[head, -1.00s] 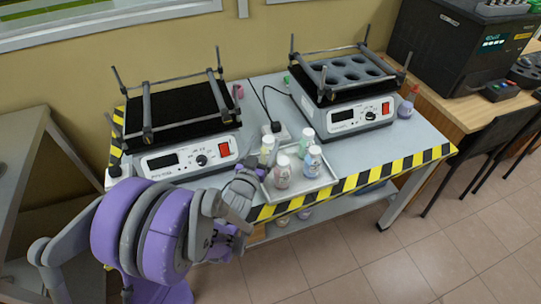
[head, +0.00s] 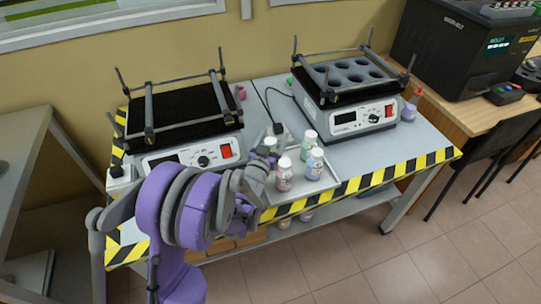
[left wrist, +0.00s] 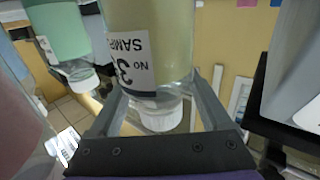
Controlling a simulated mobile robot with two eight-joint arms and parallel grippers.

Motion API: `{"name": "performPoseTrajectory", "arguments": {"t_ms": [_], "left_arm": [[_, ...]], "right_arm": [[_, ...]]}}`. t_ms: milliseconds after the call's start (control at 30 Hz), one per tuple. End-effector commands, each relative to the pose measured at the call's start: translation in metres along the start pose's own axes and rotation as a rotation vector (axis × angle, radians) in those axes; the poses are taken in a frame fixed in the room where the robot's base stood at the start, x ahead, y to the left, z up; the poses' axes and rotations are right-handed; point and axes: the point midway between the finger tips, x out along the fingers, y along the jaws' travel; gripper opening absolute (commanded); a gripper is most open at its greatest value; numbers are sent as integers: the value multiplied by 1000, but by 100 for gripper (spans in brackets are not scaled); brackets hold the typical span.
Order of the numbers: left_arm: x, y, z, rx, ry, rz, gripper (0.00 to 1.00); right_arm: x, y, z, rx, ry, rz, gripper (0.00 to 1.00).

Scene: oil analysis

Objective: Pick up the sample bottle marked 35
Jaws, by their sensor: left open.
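My left gripper (head: 264,160) is at the left edge of the tray, beside the bottle at the tray's back left (head: 270,144), and hides most of that bottle. In the left wrist view, the open fingers (left wrist: 160,98) stand on either side of a bottle with pale yellow contents (left wrist: 172,40). Its white label appears upside down and reads "NO 3", with the second digit not clear. I cannot tell whether the fingers touch it. A green bottle (head: 308,145), a pink bottle (head: 284,177) and a blue bottle (head: 315,164) also stand upright in the tray.
The metal tray (head: 325,184) sits at the table's striped front edge. In the left wrist view the green bottle (left wrist: 58,30) and pink bottle (left wrist: 20,125) are close on the left. Bare table lies right of the tray.

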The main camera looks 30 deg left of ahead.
Motion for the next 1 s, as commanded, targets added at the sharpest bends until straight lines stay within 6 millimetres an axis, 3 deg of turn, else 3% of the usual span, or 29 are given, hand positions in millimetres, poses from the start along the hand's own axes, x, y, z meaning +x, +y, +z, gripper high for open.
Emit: {"name": "performPoseTrajectory", "arguments": {"t_ms": [67,500,1000], "left_arm": [[0,0,0,0,0,0,80],[0,0,0,0,0,0,1],[-1,0,0,0,0,0,0]], "right_arm": [[0,0,0,0,0,0,50],[0,0,0,0,0,0,50],[0,0,0,0,0,0,50]]}}
